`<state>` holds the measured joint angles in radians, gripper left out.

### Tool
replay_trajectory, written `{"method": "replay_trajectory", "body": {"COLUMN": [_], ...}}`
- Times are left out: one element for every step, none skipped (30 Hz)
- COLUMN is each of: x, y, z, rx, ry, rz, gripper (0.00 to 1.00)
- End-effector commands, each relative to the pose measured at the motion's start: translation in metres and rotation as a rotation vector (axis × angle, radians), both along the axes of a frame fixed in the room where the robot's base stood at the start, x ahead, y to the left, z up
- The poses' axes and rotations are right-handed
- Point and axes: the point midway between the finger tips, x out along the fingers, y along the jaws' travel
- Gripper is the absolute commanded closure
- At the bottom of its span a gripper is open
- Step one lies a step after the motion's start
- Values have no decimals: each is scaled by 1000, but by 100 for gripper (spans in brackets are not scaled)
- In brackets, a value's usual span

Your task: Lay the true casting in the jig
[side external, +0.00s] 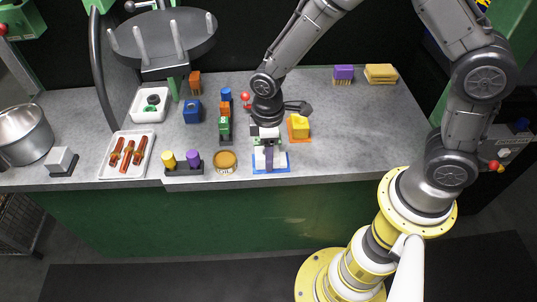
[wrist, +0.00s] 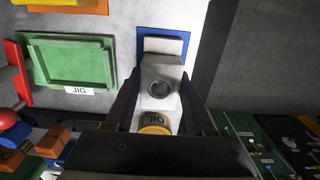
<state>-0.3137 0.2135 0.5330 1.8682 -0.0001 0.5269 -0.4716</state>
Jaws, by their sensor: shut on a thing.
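A pale grey casting (wrist: 160,80) with a round hole in its face sits between the fingers of my gripper (wrist: 158,100) in the wrist view. My gripper is shut on it. A blue-edged pad (wrist: 178,42) lies behind the casting. In the side view my gripper (side external: 268,150) is low over this blue pad (side external: 257,171), with pale parts on both sides of a dark finger. I cannot tell whether the casting touches the pad. The green jig (wrist: 72,87), a shallow rimmed tray labelled JIG, appears empty left of my gripper in the wrist view.
A yellow casting (side external: 299,126) stands on an orange pad to the right. A red-knobbed lever (side external: 245,98) and coloured blocks (side external: 224,125) are left of my gripper. A round gold tin (side external: 225,162) is close by.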

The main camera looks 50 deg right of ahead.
Motion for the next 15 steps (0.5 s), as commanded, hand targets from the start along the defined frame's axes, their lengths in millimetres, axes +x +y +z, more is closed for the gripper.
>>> {"method": "replay_trajectory", "body": {"x": [1, 1, 1, 1, 1, 1, 1, 1, 2, 2, 0, -6, -11, -16, -23], "y": [0, 0, 0, 0, 0, 0, 0, 0, 1, 0, 0, -2, -4, -5, -7], "z": [2, 3, 5, 6, 9, 12, 16, 19, 26, 31, 36, 42, 47, 53, 63], "rx": [1, 1, 1, 1, 1, 1, 2, 1, 3, 3, 2, 2, 2, 2, 3], "ry": [-2, -3, -4, -4, -4, -4, -5, -6, -7, -7, -6, -6, -6, -6, -8], "rz": [0, 0, 0, 0, 0, 0, 0, 0, 0, 0, 0, 0, 0, 0, 0], "gripper": [100, 100, 100, 100, 100, 100, 100, 100, 100, 100, 100, 100, 100, 100, 100]}}
